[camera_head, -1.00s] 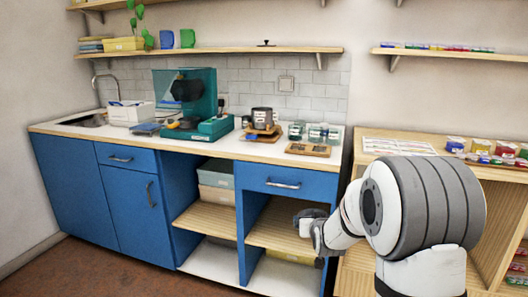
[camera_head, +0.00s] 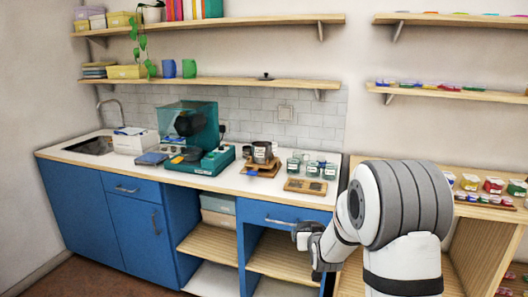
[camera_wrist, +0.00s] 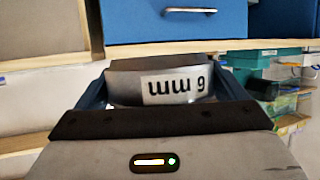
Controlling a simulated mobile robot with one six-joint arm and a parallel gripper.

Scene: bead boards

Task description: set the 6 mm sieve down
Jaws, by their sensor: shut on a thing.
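The 6 mm sieve (camera_wrist: 190,86) is a grey metal ring with a white label, which reads upside down in the wrist view. My gripper (camera_wrist: 165,88) is shut on it, with a dark blue finger at each side. In the head view my gripper (camera_head: 308,240) is in front of the blue drawer at the counter's right end, below the counter top. A stack of dark grey sieves (camera_head: 262,151) stands on a wooden base on the counter.
Glass jars (camera_head: 312,168) and a flat wooden tray (camera_head: 305,186) are right of the stack. A teal machine (camera_head: 200,135) stands to its left. The white counter top (camera_head: 240,182) has a clear strip along its front. The blue drawer (camera_wrist: 175,20) is close in the wrist view.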

